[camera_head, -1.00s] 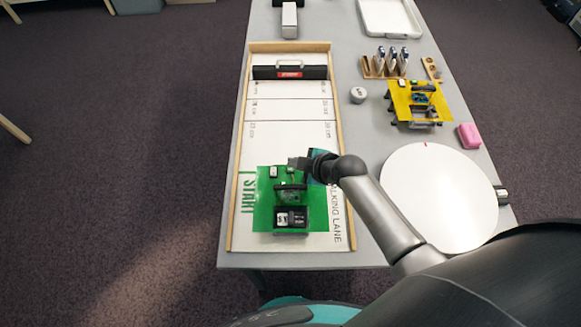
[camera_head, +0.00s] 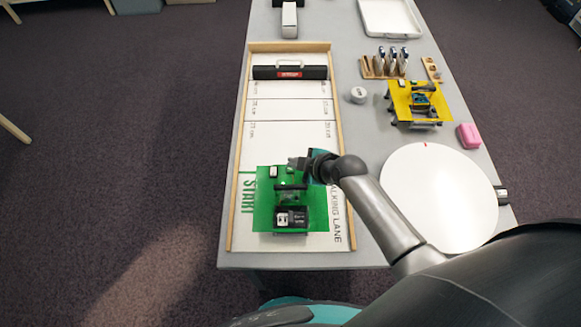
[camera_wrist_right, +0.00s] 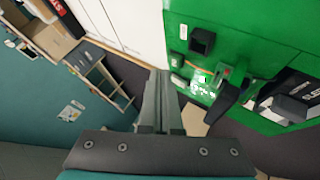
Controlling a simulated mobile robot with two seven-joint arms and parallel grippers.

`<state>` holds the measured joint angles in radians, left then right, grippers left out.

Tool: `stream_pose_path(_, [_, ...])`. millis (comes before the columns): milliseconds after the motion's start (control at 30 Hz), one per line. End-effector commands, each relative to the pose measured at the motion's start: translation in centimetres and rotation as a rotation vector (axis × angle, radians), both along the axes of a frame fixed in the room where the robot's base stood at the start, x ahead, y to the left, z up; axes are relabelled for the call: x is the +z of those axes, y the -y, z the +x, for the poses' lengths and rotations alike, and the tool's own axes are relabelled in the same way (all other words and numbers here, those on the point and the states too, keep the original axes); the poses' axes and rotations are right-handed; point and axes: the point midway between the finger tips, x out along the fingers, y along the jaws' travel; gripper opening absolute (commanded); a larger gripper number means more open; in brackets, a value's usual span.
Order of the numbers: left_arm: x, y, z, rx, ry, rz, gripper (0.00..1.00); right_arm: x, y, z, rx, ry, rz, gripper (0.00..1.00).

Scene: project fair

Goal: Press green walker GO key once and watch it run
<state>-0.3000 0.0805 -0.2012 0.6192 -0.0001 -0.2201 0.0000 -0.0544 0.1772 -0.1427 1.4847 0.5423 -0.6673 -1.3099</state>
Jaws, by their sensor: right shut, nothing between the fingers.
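The green walker (camera_head: 262,213) stands on the START end of the walking lane. It has a green plate, a dark box with black and white parts near the front, and small parts towards its far edge. My right gripper (camera_head: 296,163) is shut and empty, over or close to the walker's far right part. In the right wrist view the closed fingers (camera_wrist_right: 160,75) point at the edge of the green plate (camera_wrist_right: 240,25), beside its small parts and wires. I cannot tell which part is the GO key, or whether the fingertips touch anything. My left gripper is not in view.
The walking lane (camera_head: 285,140) has wooden side rails and a black case (camera_head: 290,72) across its far end. To the right are a yellow walker (camera_head: 402,100), a white disc (camera_head: 440,205), a pink block (camera_head: 469,136) and a pen rack (camera_head: 376,71). The lane beyond the green walker is clear.

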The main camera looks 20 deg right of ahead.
Motion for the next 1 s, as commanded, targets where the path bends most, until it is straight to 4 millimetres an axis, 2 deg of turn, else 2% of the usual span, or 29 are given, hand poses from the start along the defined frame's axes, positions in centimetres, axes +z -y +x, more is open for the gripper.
stream_pose_path(1000, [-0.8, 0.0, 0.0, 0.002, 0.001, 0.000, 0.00, -1.0, 0.0, 0.0, 0.000, 0.000, 0.000, 0.00])
